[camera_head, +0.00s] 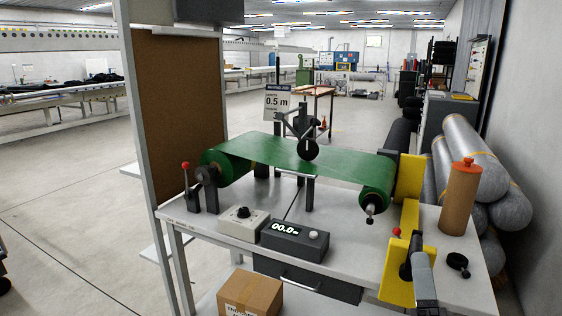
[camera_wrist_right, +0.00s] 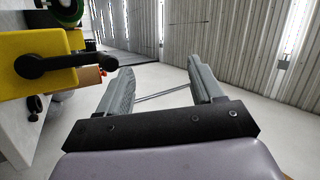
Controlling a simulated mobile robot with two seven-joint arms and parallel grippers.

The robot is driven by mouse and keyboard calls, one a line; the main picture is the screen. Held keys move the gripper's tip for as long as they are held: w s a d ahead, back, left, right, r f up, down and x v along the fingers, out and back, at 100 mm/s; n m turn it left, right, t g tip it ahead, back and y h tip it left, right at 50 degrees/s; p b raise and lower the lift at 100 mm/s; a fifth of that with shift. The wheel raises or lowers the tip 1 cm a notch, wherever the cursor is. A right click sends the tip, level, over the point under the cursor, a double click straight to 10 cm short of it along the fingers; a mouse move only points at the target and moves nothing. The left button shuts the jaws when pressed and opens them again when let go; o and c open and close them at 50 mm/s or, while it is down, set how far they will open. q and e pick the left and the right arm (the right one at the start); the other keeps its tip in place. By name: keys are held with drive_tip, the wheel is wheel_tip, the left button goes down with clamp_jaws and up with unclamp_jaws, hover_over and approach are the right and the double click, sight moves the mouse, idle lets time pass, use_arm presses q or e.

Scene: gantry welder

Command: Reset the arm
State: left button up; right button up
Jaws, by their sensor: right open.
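My right gripper (camera_head: 424,272) shows as a grey piece at the lower right of the head view, close in front of the yellow bracket (camera_head: 398,286) and its black lever (camera_head: 416,244). In the right wrist view my right gripper (camera_wrist_right: 162,84) is open, with only floor and wall between its fingers. The yellow bracket (camera_wrist_right: 30,68) and black lever (camera_wrist_right: 62,62) are left of the fingers, apart from them. A black measuring wheel (camera_head: 308,149) on a dark arm sits at the green belt (camera_head: 262,151). My left gripper is not in view.
The bench (camera_head: 455,262) carries a counter (camera_head: 294,241) reading 00.0, a grey dial box (camera_head: 243,223), a red-knobbed lever (camera_head: 187,190) and a red-capped brown tube (camera_head: 460,200). A cardboard box (camera_head: 250,293) is below. Floor at left is clear.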

drive_tip(key=s+a+f+n+g+y, duration=0.2)
drive_tip(key=f+n+y, duration=0.2)
drive_tip(key=f+n, duration=0.15)
drive_tip(key=s+a+f+n+g+y, duration=0.1)
drive_tip(key=a+f+n+g+y, duration=0.15)
drive_tip(key=f+n, duration=0.35)
drive_tip(key=s+f+n+g, duration=0.3)
drive_tip(key=s+f, duration=0.4)
drive_tip(key=f, duration=0.3)
drive_tip(key=s+f+n+g, duration=0.4)
drive_tip(key=s+f+g, duration=0.2)
drive_tip(key=f, duration=0.5)
drive_tip(key=shift+s+a+b, duration=0.3)
drive_tip(key=shift+s+b, duration=0.15)
drive_tip(key=shift+s, duration=0.3)
